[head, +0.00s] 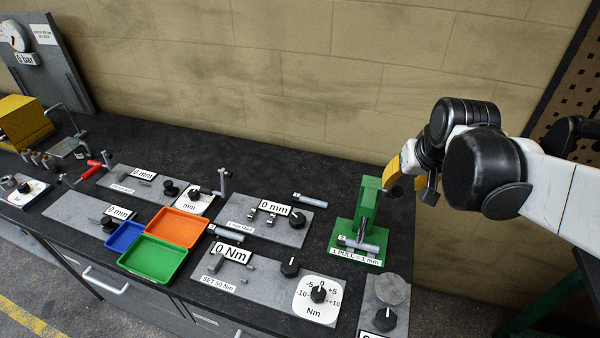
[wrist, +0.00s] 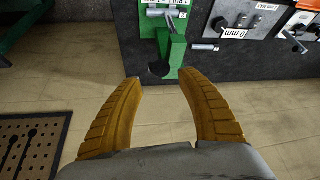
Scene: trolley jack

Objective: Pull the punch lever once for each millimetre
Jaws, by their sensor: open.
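The green punch (head: 366,205) stands near the right end of the bench, with a label (head: 355,256) reading "1 PULL = 1 mm" at its front. A metal pin or bar lies across its base. The punch (wrist: 178,48) also shows at the top middle of the wrist view, with a dark round knob (wrist: 160,69) beside it, which may be the lever's end. My gripper (head: 410,182) is at the upper right of the punch, open and empty. In the wrist view, its yellow fingers (wrist: 160,78) are spread, the knob just beyond and between their tips.
Grey fixture plates with dials stand left of the punch, including a "0 Nm" one (head: 232,254) and a "0 mm" one (head: 275,208). Orange (head: 178,227), green (head: 152,260) and blue trays lie further left. A perforated board (wrist: 30,140) shows at lower left in the wrist view.

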